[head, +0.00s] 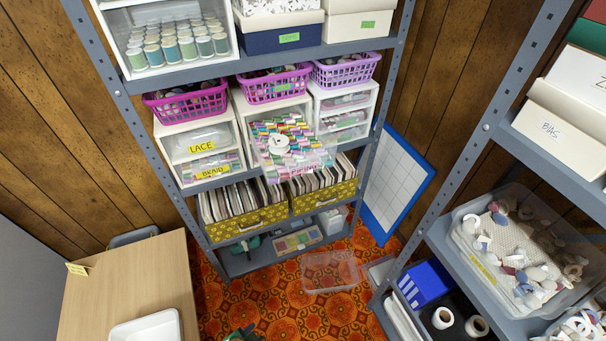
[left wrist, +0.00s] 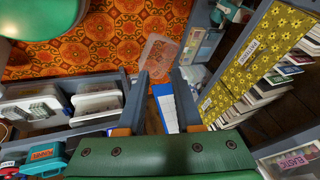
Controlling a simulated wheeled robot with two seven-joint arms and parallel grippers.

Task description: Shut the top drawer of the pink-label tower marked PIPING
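The white middle drawer tower (head: 242,115) stands on the grey shelf between two other towers. Its clear top drawer (head: 318,157) is pulled out toward me and is full of colourful rolls, with a white roll (head: 281,143) on top. A pink-lettered label (head: 303,172), seemingly PIPING, shows at the front, partly hard to read. My left gripper (head: 243,334) just enters the head view at the bottom edge, well below and in front of the drawer. In the left wrist view its two fingers (left wrist: 159,88) are apart with nothing held. My right gripper is not in view.
The LACE and BRAID tower (head: 187,141) stands left and another tower (head: 343,88) right. Pink and purple baskets (head: 275,86) sit on top. Yellow file boxes (head: 249,221) are below. A clear bin (head: 328,271) lies on the floor. A wooden table (head: 140,275) is left, another shelf right.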

